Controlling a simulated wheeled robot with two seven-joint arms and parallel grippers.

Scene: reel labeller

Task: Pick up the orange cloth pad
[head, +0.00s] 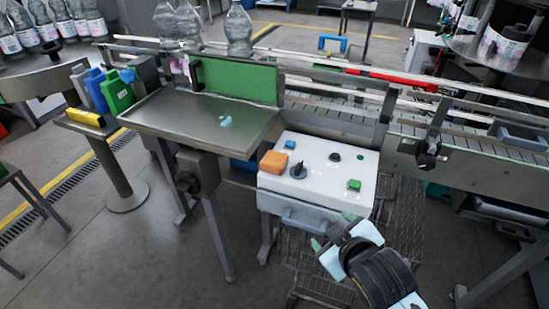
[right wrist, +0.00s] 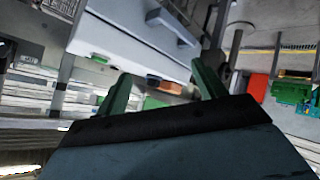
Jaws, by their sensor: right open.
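The orange cloth pad (head: 273,162) lies on the left part of the white control box's top (head: 328,165), beside a black knob (head: 299,170). My right gripper (head: 334,230) is in front of and below the box, to the right of the pad and apart from it. Its two green fingers are spread with nothing between them. In the right wrist view the open fingers (right wrist: 160,88) also show. A small orange patch shows beyond them there; I cannot tell whether it is the pad. My left gripper is not in view.
The box has a green button (head: 354,185) and a grey front handle (head: 302,221). A steel table with a green panel (head: 238,82) stands left of it. A conveyor (head: 470,160) runs behind. A wire cart (head: 400,215) stands under and beside the box.

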